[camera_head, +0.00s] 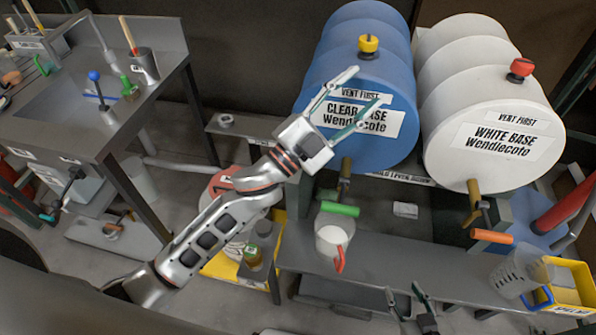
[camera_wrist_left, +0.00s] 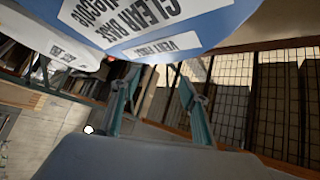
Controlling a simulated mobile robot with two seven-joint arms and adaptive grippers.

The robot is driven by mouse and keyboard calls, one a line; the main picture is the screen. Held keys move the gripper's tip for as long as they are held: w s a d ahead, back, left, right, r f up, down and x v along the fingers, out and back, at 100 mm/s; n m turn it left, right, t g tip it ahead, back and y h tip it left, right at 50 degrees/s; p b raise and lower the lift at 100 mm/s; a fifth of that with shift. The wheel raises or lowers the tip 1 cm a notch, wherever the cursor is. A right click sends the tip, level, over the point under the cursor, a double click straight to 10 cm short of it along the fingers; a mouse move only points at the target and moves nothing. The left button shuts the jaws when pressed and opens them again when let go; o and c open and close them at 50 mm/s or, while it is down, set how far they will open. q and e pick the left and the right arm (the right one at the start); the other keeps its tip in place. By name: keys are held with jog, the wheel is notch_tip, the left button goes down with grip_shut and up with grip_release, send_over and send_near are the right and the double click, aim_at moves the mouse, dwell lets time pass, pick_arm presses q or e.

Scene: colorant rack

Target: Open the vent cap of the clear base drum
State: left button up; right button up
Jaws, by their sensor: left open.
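The clear base drum (camera_head: 335,58) is blue, lies on its side and carries a "VENT FIRST" label and a "CLEAR BASE" label. Its yellow vent cap (camera_head: 368,46) sits on top near the front end. My left gripper (camera_head: 366,88) is open and empty in front of the labels, below the cap in the picture and apart from it. In the left wrist view the open fingers (camera_wrist_left: 158,92) show below the drum's labelled face (camera_wrist_left: 215,22); the cap is not seen there. My right gripper (camera_head: 403,290) is at the bottom edge, open, with nothing seen between its fingers.
The white base drum (camera_head: 440,120) with its red cap (camera_head: 521,69) stands to the right. A workbench (camera_head: 90,135) is at left.

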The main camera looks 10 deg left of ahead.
pick_arm(q)
jog(key=s+a+f+n+y, duration=0.2)
jog(key=a+f+n+y, duration=0.2)
jog(key=f, duration=0.6)
jog(key=s+a+f+n+y, duration=0.2)
jog(key=a+f+n+y, duration=0.2)
jog(key=f, duration=0.6)
jog(key=shift+s+a+f+n+g+y, duration=0.15)
jog(key=shift+a+n+g+y, duration=0.25)
jog(key=shift+a, duration=0.65)
pick_arm(e)
jog(key=shift+s+r, duration=0.1)
jog(key=shift+s, duration=0.35)
